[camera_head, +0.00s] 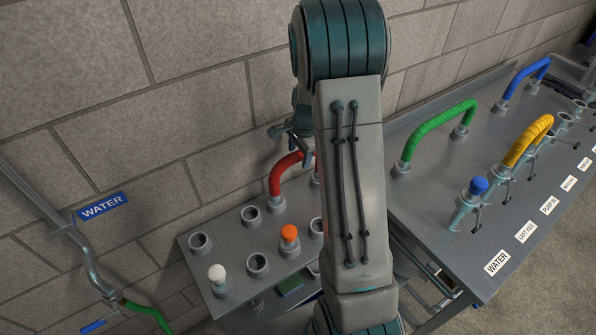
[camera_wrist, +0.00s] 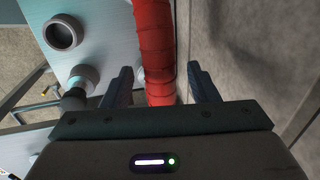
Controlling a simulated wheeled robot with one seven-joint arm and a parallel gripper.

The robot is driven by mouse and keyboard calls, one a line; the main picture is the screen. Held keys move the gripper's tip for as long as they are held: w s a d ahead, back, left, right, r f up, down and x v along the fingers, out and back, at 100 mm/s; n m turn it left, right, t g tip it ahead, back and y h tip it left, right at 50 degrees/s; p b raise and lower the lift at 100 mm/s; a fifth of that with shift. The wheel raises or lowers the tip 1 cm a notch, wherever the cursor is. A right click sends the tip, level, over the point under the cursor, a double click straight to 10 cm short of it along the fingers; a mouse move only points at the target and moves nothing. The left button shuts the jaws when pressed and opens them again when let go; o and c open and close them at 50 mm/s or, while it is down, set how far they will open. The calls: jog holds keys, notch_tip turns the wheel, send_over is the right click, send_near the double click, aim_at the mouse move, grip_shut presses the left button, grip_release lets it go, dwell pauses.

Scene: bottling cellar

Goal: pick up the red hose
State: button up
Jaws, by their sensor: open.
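The red hose (camera_head: 287,170) arches up from a socket on the small grey panel at the wall. Its right part is hidden behind my arm in the head view. In the wrist view the red hose (camera_wrist: 155,50) runs between the two open fingers of my gripper (camera_wrist: 160,85), with a gap on each side. In the head view my gripper (camera_head: 290,135) is partly hidden by my arm and sits just above the hose.
The small panel (camera_head: 228,292) has empty sockets, a white plug (camera_head: 217,273) and an orange plug (camera_head: 289,233). The right table (camera_head: 425,215) carries a green hose (camera_head: 437,130), a yellow hose (camera_head: 529,140), a blue hose (camera_head: 525,78) and a blue plug (camera_head: 478,186). The block wall is close behind.

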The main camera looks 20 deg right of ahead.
jog(key=shift+w+f, duration=0.2)
jog(key=shift+f, duration=0.7)
jog(key=c, duration=1)
jog(key=shift+r, duration=0.15)
jog(key=shift+r, duration=0.6)
notch_tip(320, 180, up, 3)
jog(key=shift+f+b, duration=0.2)
jog(key=shift+b, duration=0.25)
jog(key=d+r, duration=0.2)
jog(key=d, duration=0.2)
jog(key=d+r+b, duration=0.1)
jog(key=d+r, duration=0.1)
jog(key=d, duration=0.1)
jog(key=d+r+b, duration=0.1)
jog(key=d+r, duration=0.2)
jog(key=d, duration=0.1)
jog(key=shift+s+d, duration=0.35)
jog(key=shift+s, duration=0.05)
